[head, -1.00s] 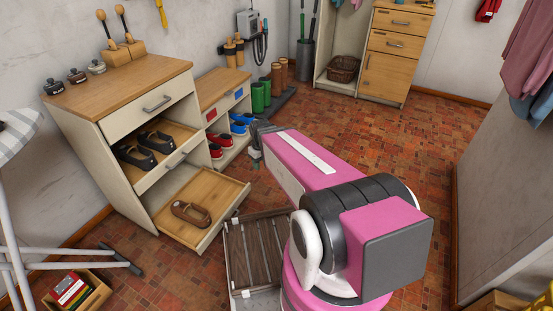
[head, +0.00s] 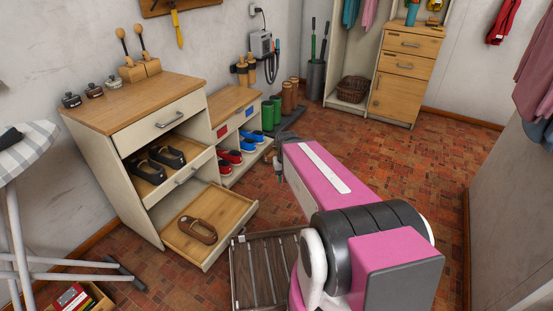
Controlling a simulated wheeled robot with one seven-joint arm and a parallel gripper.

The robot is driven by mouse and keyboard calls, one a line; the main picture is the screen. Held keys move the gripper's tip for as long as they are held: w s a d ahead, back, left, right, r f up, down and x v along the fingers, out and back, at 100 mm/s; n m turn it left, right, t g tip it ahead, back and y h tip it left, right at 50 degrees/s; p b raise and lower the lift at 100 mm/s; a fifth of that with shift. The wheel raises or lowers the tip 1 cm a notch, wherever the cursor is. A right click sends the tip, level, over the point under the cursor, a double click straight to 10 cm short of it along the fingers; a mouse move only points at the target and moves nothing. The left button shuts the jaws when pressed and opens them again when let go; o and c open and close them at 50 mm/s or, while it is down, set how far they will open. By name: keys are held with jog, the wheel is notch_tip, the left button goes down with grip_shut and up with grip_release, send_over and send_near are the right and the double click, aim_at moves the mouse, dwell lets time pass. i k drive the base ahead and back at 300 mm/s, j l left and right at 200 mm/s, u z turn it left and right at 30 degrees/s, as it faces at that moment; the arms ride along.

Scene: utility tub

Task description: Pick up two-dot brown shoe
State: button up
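A brown shoe (head: 197,229) lies in the pulled-out bottom drawer (head: 238,222) of the cabinet at the left. I cannot make out its dots at this size. My gripper (head: 279,168) shows as a dark shape at the far end of my pink arm, to the right of the drawer and apart from the shoe. Its fingers are small here, and I cannot tell whether they are open or shut.
A pair of black shoes (head: 161,164) sits in the drawer above. Red shoes (head: 229,157) and blue shoes (head: 251,138) are on the low rack. A slatted wooden crate (head: 262,271) stands before the drawer. An ironing board (head: 27,152) is at left. Brick floor is clear at centre right.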

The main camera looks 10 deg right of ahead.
aim_at(272, 151)
jog(key=i+l+u, duration=0.1)
jog(key=i+l, duration=0.2)
jog(key=l, duration=0.15)
jog(key=i+l, duration=0.25)
jog(key=l, duration=0.2)
jog(key=i+l+u, duration=0.15)
jog(key=l, duration=0.35)
jog(key=i+l, duration=0.35)
jog(key=l, duration=0.15)
jog(key=i+l+u, duration=0.15)
jog(key=l, duration=0.3)
jog(key=i+l, duration=0.35)
jog(key=l, duration=0.2)
jog(key=i+l+u, duration=0.15)
jog(key=l, duration=0.35)
jog(key=i+l, duration=0.25)
jog(key=l, duration=0.3)
jog(key=u, duration=0.05)
